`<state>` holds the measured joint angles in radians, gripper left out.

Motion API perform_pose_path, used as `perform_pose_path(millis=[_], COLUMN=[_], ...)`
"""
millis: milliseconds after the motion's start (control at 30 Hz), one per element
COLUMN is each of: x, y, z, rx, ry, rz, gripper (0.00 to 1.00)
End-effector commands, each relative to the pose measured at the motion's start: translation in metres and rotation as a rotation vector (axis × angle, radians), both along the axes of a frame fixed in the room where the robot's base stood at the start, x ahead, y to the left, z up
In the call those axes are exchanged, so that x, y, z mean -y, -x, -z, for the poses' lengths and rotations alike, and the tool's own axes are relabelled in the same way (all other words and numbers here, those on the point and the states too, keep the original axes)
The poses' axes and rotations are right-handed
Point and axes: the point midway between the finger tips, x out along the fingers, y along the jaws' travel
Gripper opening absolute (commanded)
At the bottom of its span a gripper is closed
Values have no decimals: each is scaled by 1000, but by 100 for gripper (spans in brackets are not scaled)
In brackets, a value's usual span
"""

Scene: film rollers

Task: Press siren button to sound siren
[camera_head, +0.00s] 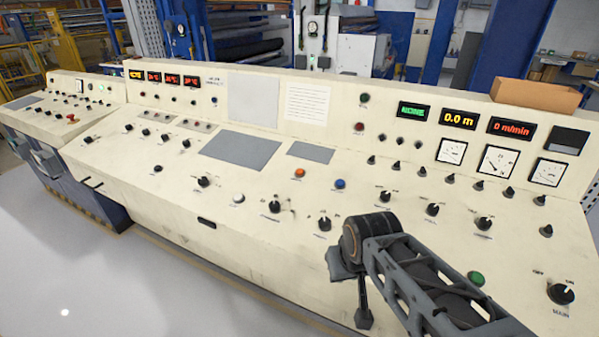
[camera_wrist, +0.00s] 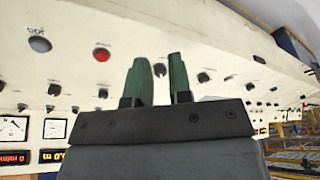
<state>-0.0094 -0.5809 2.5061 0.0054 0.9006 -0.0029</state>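Several round push buttons sit on the cream control console (camera_head: 150,215): an orange one (camera_head: 299,173), a blue one (camera_head: 339,184), a white one (camera_head: 238,198) and a green one (camera_head: 475,278). Their labels are too small to read, so I cannot tell which is the siren button.
Black rotary knobs, such as the main one (camera_head: 561,293), stand up around the buttons. A raised back panel carries displays (camera_head: 458,118) and dial gauges (camera_head: 498,161). A cardboard box (camera_head: 536,96) rests on top. Grey floor (camera_head: 80,270) is free at the front left.

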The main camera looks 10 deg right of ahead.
Motion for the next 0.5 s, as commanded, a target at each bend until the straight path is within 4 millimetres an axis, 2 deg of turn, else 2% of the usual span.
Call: perform_pose_path(millis=[33,200,500], x=[0,0,0], y=[0,0,0], z=[0,0,0], rx=[0,0,0], ry=[0,0,0], rz=[0,0,0], gripper=[14,0,0])
